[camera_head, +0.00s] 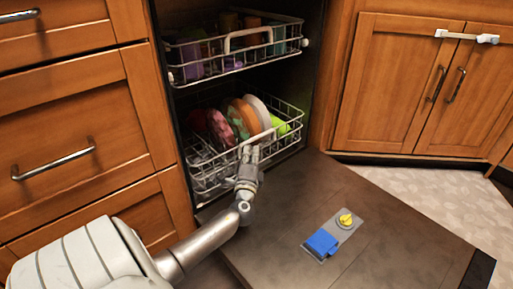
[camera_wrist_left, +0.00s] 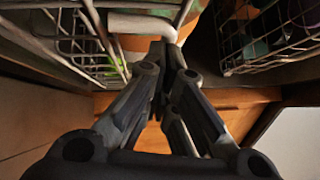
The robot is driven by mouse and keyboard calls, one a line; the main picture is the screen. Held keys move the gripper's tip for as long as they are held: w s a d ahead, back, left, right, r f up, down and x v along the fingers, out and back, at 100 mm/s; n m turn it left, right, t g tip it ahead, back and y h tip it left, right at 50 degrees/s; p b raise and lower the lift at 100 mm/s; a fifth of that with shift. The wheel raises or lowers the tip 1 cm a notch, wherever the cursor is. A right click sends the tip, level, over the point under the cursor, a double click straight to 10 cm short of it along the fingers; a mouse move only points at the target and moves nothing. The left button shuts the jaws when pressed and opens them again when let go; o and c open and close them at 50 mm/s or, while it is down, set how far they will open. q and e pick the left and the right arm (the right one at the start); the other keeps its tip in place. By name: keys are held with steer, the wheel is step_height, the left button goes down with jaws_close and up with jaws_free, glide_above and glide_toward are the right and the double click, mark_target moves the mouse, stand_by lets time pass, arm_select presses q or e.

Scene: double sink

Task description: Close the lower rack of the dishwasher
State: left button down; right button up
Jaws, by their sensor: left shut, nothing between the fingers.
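The lower rack (camera_head: 290,137) of the dishwasher holds several plates and bowls and sits mostly inside the cavity, above the inner end of the open door (camera_head: 400,215). Its white front handle (camera_head: 258,138) faces out. My left gripper (camera_head: 250,155) is shut and empty, with its fingertips at the front of the rack by the handle; I cannot tell for sure whether they touch. In the left wrist view the shut fingers (camera_wrist_left: 165,55) point at the white handle (camera_wrist_left: 142,27) and rack wires. My right gripper is not in view.
The upper rack (camera_head: 290,48) with cups and bowls is above, inside the dishwasher. The door lies open and flat, with a blue and yellow detergent dispenser (camera_head: 325,243) on it. Wooden drawers (camera_head: 70,100) stand at left and a cabinet (camera_head: 395,85) at right.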

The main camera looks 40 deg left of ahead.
arm_select(q)
steer(key=a, duration=0.3)
steer(key=shift+w+r+b, duration=0.1)
steer(key=shift+w+b, duration=0.05)
steer(key=shift+b, duration=0.2)
steer(key=shift+a, duration=0.2)
